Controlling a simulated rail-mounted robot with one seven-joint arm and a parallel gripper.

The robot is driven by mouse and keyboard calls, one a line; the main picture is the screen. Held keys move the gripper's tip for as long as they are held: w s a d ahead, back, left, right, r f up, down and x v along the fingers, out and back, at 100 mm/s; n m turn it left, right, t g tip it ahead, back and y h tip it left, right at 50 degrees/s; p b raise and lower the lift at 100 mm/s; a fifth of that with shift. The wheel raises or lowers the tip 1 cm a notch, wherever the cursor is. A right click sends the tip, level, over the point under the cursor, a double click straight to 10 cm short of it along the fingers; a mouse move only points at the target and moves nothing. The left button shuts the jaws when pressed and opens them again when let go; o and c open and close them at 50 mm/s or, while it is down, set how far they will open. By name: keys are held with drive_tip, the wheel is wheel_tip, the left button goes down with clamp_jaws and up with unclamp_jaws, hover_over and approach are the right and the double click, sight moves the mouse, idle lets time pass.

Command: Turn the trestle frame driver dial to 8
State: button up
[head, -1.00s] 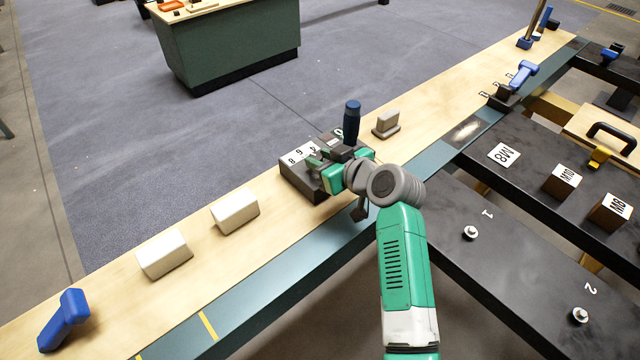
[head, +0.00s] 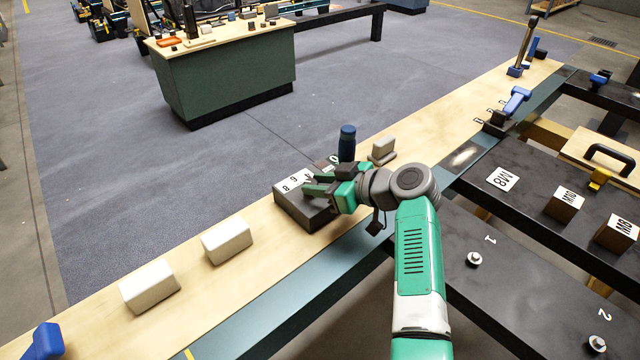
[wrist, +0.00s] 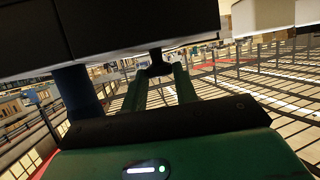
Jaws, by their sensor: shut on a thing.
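The dial box (head: 299,211) is a dark block on the wooden beam, with a white scale on top showing 8, 6 and part of a 4, and a 0 near its far end. My gripper (head: 318,183) reaches over the box from the right, its green fingers low over the top. In the wrist view my gripper (wrist: 157,84) is shut on a small dark stem, the dial knob (wrist: 155,64), under a dark body. The gripper covers part of the scale, so I cannot tell which number the dial points at.
A dark blue upright handle (head: 347,143) stands just behind my gripper. A grey block (head: 382,151) sits beyond it, and two pale blocks (head: 227,239) (head: 149,286) sit nearer on the beam. Bolted black plates (head: 520,270) lie to the right.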

drive_tip(key=shift+f, duration=0.2)
drive_tip(key=o, duration=0.9)
drive_tip(key=shift+o, duration=0.2)
drive_tip(key=shift+r, duration=0.1)
drive_tip(key=shift+s+d+r+p, duration=0.15)
drive_tip(key=shift+d+r+p, duration=0.05)
drive_tip(key=shift+r+p, duration=0.1)
drive_tip(key=p+v, duration=0.3)
drive_tip(key=v, duration=0.4)
drive_tip(key=shift+f, duration=0.2)
drive_tip(key=shift+s, duration=0.1)
